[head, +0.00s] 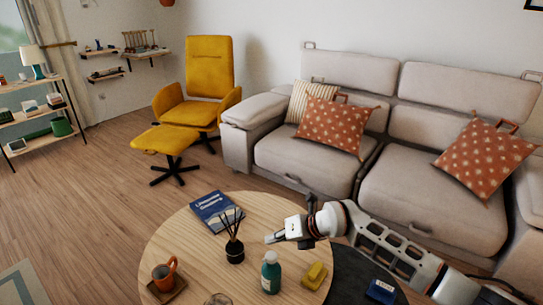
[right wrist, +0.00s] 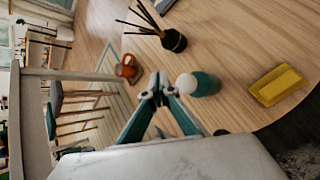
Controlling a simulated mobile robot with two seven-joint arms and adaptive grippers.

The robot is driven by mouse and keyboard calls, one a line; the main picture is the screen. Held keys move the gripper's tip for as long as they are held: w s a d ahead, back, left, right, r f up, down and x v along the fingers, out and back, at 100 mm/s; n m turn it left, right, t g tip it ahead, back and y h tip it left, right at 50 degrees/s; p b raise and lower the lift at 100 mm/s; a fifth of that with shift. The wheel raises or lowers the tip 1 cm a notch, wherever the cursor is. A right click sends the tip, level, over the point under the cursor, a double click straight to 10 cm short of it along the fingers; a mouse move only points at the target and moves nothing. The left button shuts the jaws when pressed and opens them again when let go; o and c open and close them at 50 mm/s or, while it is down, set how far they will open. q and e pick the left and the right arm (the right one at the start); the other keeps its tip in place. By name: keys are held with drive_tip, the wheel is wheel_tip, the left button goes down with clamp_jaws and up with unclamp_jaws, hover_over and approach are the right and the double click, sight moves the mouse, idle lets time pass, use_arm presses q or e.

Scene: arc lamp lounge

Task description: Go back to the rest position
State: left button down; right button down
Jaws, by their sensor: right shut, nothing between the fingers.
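My right arm reaches in from the lower right in the head view, over the round wooden table (head: 190,240). My right gripper (head: 274,238) is above the table, near the teal bottle (head: 270,272) and to the right of the reed diffuser (head: 235,248). In the right wrist view the fingertips (right wrist: 160,88) are together with nothing between them, and the bottle (right wrist: 205,84) shows just beside them. My left gripper is not in view.
An orange mug (head: 164,273) on a small tray, a blue book (head: 216,211) and a yellow block-like item (head: 315,275) are on the table. A blue item (head: 381,290) lies on a dark surface at right. A grey sofa (head: 300,150) stands behind.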

drive_tip(key=s+a+r+m+t+y+p, duration=0.1)
drive_tip(key=s+a+r+m+t+y, duration=0.15)
drive_tip(key=s+r+m+y, duration=0.35)
drive_tip(key=s+a+r+m+t+y+p, duration=0.1)
drive_tip(key=s+a+r+m+t+p, duration=0.1)
drive_tip(key=s+a+m, duration=0.4)
drive_tip(key=s+d+f+m+t+h+p, duration=0.1)
drive_tip(key=s+d+f+m+t+h, duration=0.25)
drive_tip(key=d+m, duration=0.45)
drive_tip(key=s+d+f+m+t+h+p, duration=0.1)
drive_tip(key=s+d+f+m+t+h, duration=0.2)
drive_tip(key=d+m, duration=0.5)
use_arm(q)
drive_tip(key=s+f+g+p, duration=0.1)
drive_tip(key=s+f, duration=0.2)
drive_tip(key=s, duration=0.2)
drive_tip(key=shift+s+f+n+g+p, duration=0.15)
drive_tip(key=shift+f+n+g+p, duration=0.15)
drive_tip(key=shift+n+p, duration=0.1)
use_arm(e)
drive_tip(key=s+d+f+m+g+h, duration=0.2)
drive_tip(key=s+d+f, duration=0.3)
drive_tip(key=s, duration=0.3)
drive_tip(key=s+d+f+m+g+h, duration=0.3)
drive_tip(key=s+d+f+m+h, duration=0.1)
drive_tip(key=s+d, duration=0.3)
drive_tip(key=shift+s+f+m, duration=0.3)
drive_tip(key=shift+s+f, duration=0.6)
drive_tip(key=shift+s, duration=0.15)
